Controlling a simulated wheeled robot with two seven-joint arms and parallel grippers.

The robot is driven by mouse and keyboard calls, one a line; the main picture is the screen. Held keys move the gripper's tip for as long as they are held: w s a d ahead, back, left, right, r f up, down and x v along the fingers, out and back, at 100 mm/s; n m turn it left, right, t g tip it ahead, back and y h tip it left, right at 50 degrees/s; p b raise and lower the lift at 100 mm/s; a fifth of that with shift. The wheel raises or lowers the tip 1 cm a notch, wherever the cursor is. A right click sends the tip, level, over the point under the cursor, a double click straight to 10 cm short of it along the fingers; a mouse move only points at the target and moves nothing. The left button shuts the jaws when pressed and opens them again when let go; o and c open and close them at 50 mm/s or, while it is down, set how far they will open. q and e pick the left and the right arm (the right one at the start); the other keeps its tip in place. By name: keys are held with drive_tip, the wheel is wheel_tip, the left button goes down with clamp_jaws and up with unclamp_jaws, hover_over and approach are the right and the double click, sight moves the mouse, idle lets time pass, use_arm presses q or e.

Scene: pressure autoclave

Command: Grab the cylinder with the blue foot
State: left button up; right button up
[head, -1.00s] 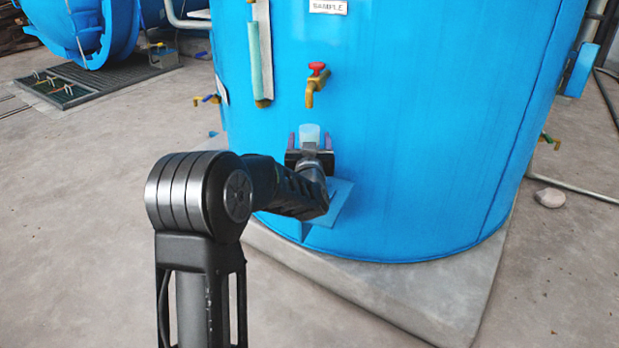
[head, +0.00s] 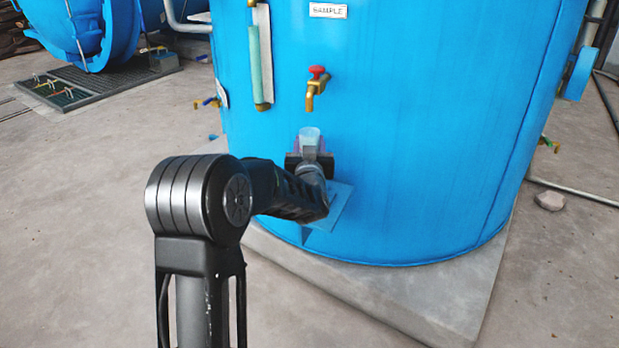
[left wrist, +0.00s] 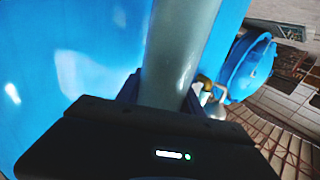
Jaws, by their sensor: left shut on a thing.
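The cylinder (head: 309,135) is a pale, see-through tube with its rim showing above my left gripper (head: 309,148) in the head view. My left gripper is shut on the cylinder, one finger on each side. In the left wrist view the cylinder (left wrist: 178,55) rises as a grey translucent tube from between the fingers of my left gripper (left wrist: 165,92). The cylinder's foot is hidden behind the gripper and arm. A small blue shelf (head: 343,203) on the tank shows below the gripper. My right gripper is not in view.
The large blue tank (head: 420,140) stands right behind the cylinder. A brass tap with a red handle (head: 316,85) juts out above it, under a SAMPLE label (head: 328,10). A green-white gauge tube (head: 261,60) is at upper left. The concrete plinth (head: 400,300) lies below.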

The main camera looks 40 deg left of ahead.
sight(310, 132)
use_arm(q)
clamp_jaws()
idle(0.3)
drive_tip(key=shift+r, duration=0.15)
drive_tip(key=r+p, duration=0.1)
drive_tip(key=r, duration=0.1)
drive_tip(key=r+p, duration=0.1)
drive_tip(key=shift+s+d+r+p, duration=0.2)
drive_tip(key=shift+s+r+p, duration=0.05)
drive_tip(key=shift+r+p, duration=0.05)
drive_tip(key=p+v, duration=0.3)
drive_tip(key=v, duration=1.4)
drive_tip(key=shift+s+p, duration=0.15)
drive_tip(key=shift+p, duration=0.15)
drive_tip(key=shift+f, duration=0.1)
